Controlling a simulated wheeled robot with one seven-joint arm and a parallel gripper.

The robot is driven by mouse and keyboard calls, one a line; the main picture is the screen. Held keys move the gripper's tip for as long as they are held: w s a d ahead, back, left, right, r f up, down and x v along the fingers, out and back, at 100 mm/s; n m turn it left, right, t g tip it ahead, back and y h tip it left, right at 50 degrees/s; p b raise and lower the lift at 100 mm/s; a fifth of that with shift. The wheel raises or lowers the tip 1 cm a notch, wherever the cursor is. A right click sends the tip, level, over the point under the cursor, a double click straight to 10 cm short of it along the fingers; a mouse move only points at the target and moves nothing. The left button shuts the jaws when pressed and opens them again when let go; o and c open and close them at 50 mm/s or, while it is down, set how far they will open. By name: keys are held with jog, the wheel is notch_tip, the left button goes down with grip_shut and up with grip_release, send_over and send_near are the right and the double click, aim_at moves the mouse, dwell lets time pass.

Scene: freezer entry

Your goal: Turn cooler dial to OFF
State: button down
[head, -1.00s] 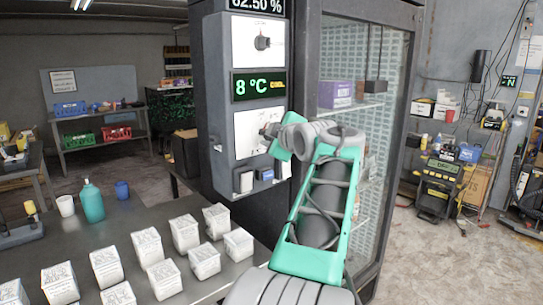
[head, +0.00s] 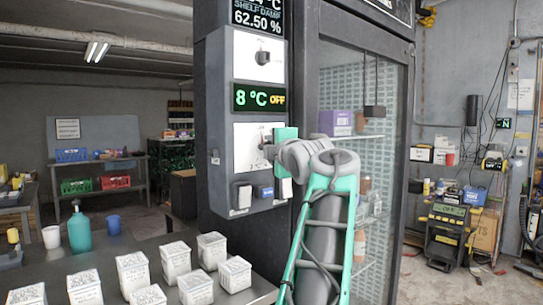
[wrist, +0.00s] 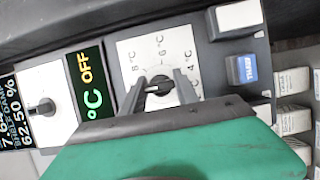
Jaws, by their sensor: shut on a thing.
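The cooler dial (wrist: 158,86) is a small dark knob on a white plate marked 8, 6 and 4 °C. It sits low on the grey control panel (head: 217,115). In the wrist view, the two grey fingers of my gripper (wrist: 160,94) are closed on the knob, one on each side. A second dial (head: 262,57) with a dark knob sits above the display, apart from my gripper.
Below the dial are a white button (wrist: 239,16) and a blue button (wrist: 241,70). The glass-doored cabinet (head: 310,120) stands right of the panel. A table (head: 130,262) with several white boxes, a teal bottle (head: 79,230) and a blue cup (head: 113,225) is at lower left.

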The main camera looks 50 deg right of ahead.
dwell(0.3)
jog(key=c, duration=0.9)
grip_release()
jog(key=b+v, duration=0.1)
jog(key=v, duration=0.6)
jog(key=shift+s+a, duration=0.25)
jog(key=shift+s, duration=0.1)
